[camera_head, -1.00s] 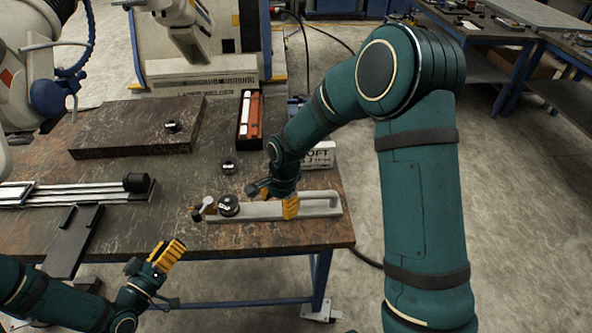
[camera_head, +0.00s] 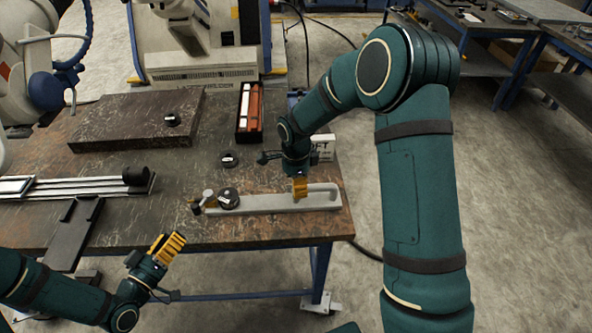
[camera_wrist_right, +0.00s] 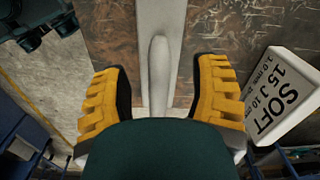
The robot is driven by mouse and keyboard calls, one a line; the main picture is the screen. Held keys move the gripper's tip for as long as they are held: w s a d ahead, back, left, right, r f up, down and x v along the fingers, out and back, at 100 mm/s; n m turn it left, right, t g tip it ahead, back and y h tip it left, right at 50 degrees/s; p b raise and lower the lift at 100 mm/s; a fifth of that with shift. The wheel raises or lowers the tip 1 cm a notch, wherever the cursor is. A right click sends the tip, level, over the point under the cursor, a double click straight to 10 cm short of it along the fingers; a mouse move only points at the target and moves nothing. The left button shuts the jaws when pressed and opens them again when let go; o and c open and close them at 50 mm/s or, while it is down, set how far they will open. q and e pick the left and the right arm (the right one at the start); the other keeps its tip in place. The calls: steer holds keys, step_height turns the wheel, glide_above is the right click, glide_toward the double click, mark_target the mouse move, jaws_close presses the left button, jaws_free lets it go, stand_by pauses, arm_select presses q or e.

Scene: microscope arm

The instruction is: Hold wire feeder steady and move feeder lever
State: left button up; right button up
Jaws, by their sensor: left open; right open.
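The wire feeder (camera_head: 262,203) is a long light-grey body lying along the front right of the table. It has a black round knob (camera_head: 229,198) and a small pale lever-like piece (camera_head: 208,196) at its left end. My right gripper (camera_head: 300,188) is over the feeder's right half, pointing down. In the right wrist view, its open yellow fingers (camera_wrist_right: 160,98) stand on either side of the feeder's grey bar (camera_wrist_right: 159,72), with gaps visible. My left gripper (camera_head: 167,247) is open and empty, in front of the table's near edge, apart from the feeder.
A white block marked SOFT (camera_wrist_right: 288,95) stands close to the right gripper. A black tray with red and white sticks (camera_head: 249,112) lies behind. A dark slab (camera_head: 135,120), a black puck (camera_head: 229,160) and a silver rail (camera_head: 85,187) occupy the table's left and middle.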

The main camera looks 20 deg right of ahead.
mark_target(194, 205)
steer(key=shift+f, duration=3.2)
jaws_close()
arm_select(q)
steer(key=shift+o, duration=0.8)
steer(key=w+d+m+g, duration=0.1)
steer(key=w+d+m, duration=0.1)
steer(key=m, duration=0.1)
steer(key=w+d+m+h, duration=0.1)
steer(key=w+d+m, duration=0.1)
steer(key=w+m, duration=0.1)
steer(key=w+d+r+m+g+h, duration=0.1)
steer(key=w+d+m, duration=0.1)
steer(key=d+m, duration=0.1)
steer(key=shift+w+d+m+g, duration=0.1)
steer(key=shift+w+m+g, duration=0.25)
steer(key=shift+m, duration=0.15)
